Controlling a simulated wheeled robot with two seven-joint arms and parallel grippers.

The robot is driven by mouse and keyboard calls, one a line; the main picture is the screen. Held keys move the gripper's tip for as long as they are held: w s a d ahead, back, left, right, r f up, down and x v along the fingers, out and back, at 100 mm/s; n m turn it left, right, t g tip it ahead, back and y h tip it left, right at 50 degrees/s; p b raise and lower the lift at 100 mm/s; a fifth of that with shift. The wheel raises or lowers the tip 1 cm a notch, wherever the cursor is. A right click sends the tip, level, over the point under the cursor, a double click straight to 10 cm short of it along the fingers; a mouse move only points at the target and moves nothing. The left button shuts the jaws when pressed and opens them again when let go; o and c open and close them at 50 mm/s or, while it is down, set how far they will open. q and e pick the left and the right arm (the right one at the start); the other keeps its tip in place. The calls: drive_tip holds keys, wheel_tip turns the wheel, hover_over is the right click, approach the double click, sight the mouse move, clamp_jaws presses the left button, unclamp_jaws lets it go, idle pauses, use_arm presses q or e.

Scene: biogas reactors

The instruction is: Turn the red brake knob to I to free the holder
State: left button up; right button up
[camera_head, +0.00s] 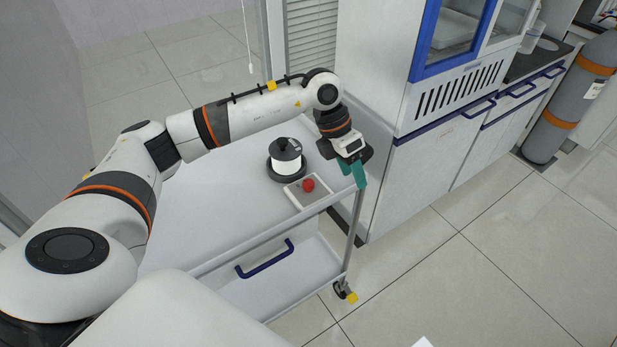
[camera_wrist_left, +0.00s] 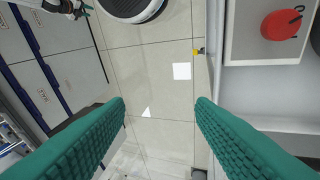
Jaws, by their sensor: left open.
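The red brake knob (camera_head: 308,185) sits on a pale square plate (camera_head: 296,201) near the front right corner of the white cart's top. It also shows at the upper right of the left wrist view (camera_wrist_left: 281,25). The holder (camera_head: 285,158), a white cylinder with a black top and black round base, stands just behind the plate. My left gripper (camera_head: 355,174) is open and empty, to the right of the knob and apart from it, by the cart's corner. Its green fingers (camera_wrist_left: 160,110) are wide apart over floor. My right gripper (camera_wrist_left: 80,9) is small at the wrist view's upper left.
The cart (camera_head: 215,185) has a lower shelf or drawer with a blue handle (camera_head: 264,259). A white cabinet (camera_head: 395,185) stands close behind the gripper. A gas cylinder (camera_head: 570,100) stands far right. The tiled floor right of the cart is clear.

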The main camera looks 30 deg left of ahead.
sight(309, 182)
use_arm(q)
drive_tip(key=a+r+n+y, duration=0.15)
drive_tip(key=a+y, duration=0.35)
drive_tip(key=a, duration=0.6)
drive_tip(key=shift+g, duration=0.4)
wheel_tip(309, 182, down, 11)
drive_tip(key=shift+w+f+p, duration=0.1)
drive_tip(key=shift+p, duration=1.1)
drive_tip(key=shift+c, duration=0.5)
drive_tip(key=c, duration=0.9)
